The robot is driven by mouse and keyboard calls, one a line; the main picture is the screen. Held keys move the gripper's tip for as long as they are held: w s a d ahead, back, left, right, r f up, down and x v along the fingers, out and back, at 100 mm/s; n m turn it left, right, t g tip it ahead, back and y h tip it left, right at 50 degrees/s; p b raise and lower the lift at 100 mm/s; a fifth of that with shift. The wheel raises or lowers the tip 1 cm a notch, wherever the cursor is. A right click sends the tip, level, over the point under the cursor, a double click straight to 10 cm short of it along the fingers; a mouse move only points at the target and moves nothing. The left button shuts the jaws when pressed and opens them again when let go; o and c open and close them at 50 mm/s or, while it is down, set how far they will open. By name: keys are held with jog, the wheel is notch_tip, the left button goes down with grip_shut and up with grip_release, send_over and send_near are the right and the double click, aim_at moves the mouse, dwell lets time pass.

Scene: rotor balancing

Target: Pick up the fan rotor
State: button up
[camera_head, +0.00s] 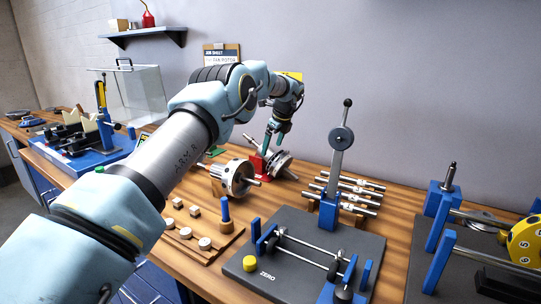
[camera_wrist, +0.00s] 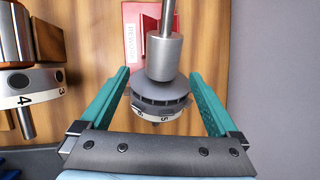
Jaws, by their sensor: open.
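The fan rotor (camera_wrist: 160,88) is a grey finned disc with a thick metal shaft hub and a white numbered band. It lies between the two teal fingers of my open gripper (camera_wrist: 163,92) in the wrist view, with gaps visible at both sides. In the head view my gripper (camera_head: 275,135) is above the fan rotor (camera_head: 281,163), which sits by a red stand (camera_head: 258,164). The red stand, with lettering, also shows behind the rotor in the wrist view (camera_wrist: 132,30). The rotor's contact with the stand is partly hidden.
A row of shafts (camera_head: 352,190), a dark balancing fixture (camera_head: 300,262) and a wooden weight tray (camera_head: 195,235) are nearby.

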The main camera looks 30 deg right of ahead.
aim_at(271, 151)
jog(key=shift+p+x, duration=0.55)
jog(key=shift+x, duration=1.25)
jog(key=shift+d, duration=0.15)
jog(key=shift+c, duration=0.3)
grip_shut()
jog(key=shift+r, duration=0.2)
